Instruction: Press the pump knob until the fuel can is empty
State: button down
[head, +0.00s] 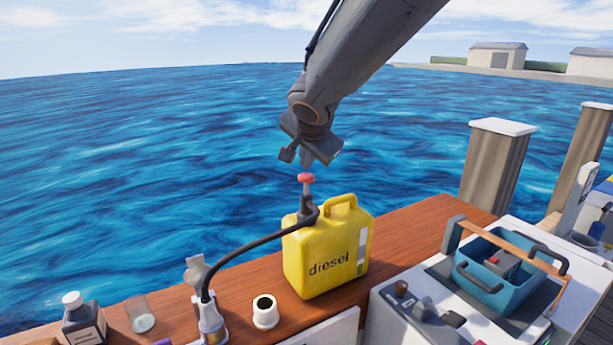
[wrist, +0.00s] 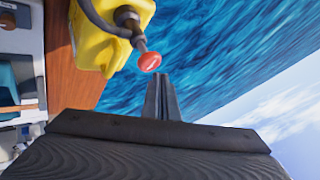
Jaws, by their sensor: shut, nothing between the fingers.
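The yellow fuel can (head: 325,255), marked "diesel", stands upright on the wooden deck. The red pump knob (head: 306,178) sits on top of a dark pump stem at the can's top left. A pale sight strip (head: 361,250) runs down the can's right side; its level is too small to tell. My gripper (head: 305,163) is above the knob with its fingers together and empty. In the wrist view the shut fingers (wrist: 161,98) end close to the red knob (wrist: 149,62); I cannot tell if they touch it. The yellow can (wrist: 95,35) shows partly there.
A black hose (head: 255,243) runs from the pump to a metal filler fitting (head: 208,310) at left. A white cup-like piece (head: 265,311), a glass (head: 140,314) and a dark bottle (head: 84,320) stand nearby. A blue tote (head: 500,285) sits at right. Water lies beyond the deck.

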aim_at(307, 176)
jog(key=shift+f+b, duration=2.1)
jog(key=shift+b, duration=1.15)
dwell(2.3)
dwell(0.4)
jog(key=shift+r+p, duration=1.2)
jog(key=shift+r, duration=0.9)
jog(key=shift+r+p, duration=1.6)
jog(key=shift+r, duration=0.9)
